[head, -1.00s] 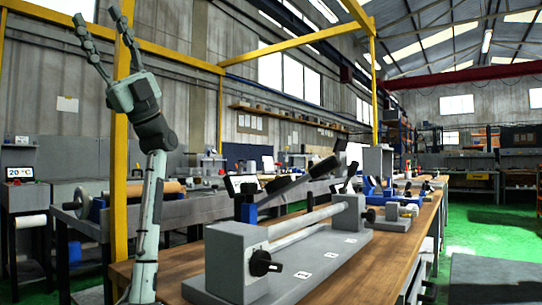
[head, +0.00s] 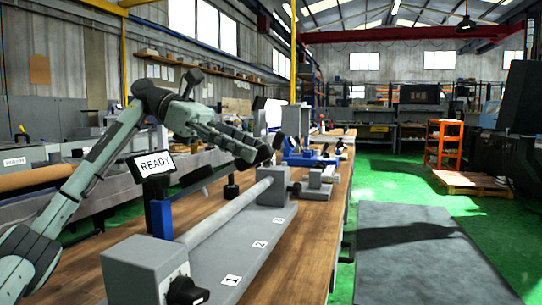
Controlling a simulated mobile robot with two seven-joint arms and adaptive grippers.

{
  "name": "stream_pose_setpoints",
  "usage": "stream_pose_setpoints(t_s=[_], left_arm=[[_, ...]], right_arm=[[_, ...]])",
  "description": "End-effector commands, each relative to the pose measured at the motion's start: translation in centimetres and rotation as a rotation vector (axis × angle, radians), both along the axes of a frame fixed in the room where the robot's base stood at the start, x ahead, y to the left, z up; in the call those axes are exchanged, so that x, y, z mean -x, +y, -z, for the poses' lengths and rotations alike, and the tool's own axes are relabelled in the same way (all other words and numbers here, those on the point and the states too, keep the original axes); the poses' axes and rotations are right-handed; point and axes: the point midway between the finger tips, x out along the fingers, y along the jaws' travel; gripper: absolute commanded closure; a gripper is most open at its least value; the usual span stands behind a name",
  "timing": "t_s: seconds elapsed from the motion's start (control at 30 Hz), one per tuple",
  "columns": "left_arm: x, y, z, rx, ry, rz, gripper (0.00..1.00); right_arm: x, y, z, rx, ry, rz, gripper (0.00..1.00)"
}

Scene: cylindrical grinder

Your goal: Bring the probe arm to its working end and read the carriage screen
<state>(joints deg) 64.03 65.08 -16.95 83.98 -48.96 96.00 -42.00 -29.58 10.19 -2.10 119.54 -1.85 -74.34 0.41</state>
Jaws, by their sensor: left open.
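A grey fixture base (head: 240,262) stands on the wooden bench, with plates marked 1, 2 and another further back. A near end block (head: 140,272) and a far end block (head: 272,186) carry a pale cylinder (head: 220,213) between them. A dark bar, apparently the probe arm (head: 195,180), slants up rightward from beside the screen. My left gripper (head: 258,153) is open, over the far part of the fixture, its fingers pointing right. My right gripper is out of view.
Black knobs (head: 187,291) stick out from the near block. More blue and grey fixtures (head: 310,158) stand further along the bench (head: 312,228). Green floor and a grey mat (head: 420,250) lie open at right. An orange rack (head: 443,143) stands beyond.

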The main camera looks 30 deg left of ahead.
Motion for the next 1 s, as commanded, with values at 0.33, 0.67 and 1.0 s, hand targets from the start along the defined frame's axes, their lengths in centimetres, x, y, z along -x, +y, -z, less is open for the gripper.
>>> stream_pose_setpoints(t_s=[0.33, 0.67, 1.0], left_arm=[[-1.0, -4.2, 1.7, 0.002, -0.002, 0.001, 0.53], [-1.1, -4.6, 1.9, 0.004, -0.002, 0.000, 0.53], [-1.1, -4.6, 1.8, 0.003, -0.003, 0.001, 0.96]], right_arm=[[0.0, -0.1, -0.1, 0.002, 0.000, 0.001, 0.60], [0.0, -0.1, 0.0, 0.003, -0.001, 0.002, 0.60], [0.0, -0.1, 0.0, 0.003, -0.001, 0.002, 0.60]])
